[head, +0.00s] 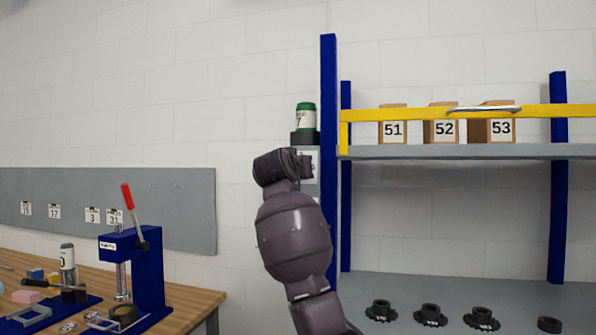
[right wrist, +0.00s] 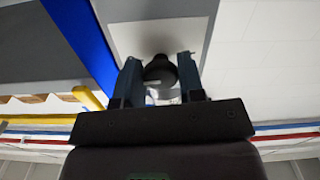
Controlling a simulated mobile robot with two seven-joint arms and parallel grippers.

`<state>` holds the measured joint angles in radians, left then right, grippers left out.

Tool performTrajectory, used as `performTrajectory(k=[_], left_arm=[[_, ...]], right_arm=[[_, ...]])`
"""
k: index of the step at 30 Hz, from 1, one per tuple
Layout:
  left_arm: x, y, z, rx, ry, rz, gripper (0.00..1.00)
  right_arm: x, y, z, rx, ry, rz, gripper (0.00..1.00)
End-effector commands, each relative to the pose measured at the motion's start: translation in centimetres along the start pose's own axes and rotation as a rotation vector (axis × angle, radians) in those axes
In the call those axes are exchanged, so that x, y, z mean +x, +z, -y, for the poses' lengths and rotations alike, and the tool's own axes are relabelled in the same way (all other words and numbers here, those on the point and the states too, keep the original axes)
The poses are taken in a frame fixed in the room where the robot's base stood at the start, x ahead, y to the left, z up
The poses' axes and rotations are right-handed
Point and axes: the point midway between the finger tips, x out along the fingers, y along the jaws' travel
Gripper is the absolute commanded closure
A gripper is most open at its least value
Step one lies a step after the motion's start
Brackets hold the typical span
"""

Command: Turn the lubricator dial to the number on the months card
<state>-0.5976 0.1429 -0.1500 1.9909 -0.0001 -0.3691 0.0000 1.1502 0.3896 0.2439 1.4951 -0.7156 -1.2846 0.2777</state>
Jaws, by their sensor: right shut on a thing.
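In the right wrist view my right gripper (right wrist: 160,84) is shut on a dark round part (right wrist: 160,68) in front of a pale plate (right wrist: 140,38). I cannot make out a dial scale. A pale card (head: 312,163) behind my wrist is mostly covered, its text unreadable. My left gripper is not in view.
The blue-post shelf (head: 450,152) stands close on the right, with boxes marked 51, 52 and 53 and a yellow rail. Black gear-like parts (head: 430,313) lie lower. At left, a blue press (head: 140,262) stands on the bench below a grey board (head: 180,205) with number cards.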

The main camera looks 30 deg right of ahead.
Motion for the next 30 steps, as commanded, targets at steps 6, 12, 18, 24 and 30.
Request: performTrajectory(k=[6,12,18,24,30], left_arm=[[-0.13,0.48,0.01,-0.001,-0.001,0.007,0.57],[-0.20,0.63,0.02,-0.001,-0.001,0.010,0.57],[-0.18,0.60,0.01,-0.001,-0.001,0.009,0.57],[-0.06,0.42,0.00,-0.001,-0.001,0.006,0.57],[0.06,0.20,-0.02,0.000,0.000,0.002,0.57]], right_arm=[[0.03,0.42,0.24,0.082,-0.002,0.009,0.88],[0.03,0.39,0.23,0.114,-0.001,0.008,0.88],[0.04,0.37,0.21,0.120,-0.001,0.008,0.88],[0.04,0.35,0.20,0.119,-0.001,0.007,0.88],[0.03,0.23,0.14,0.120,0.000,0.005,0.40]])
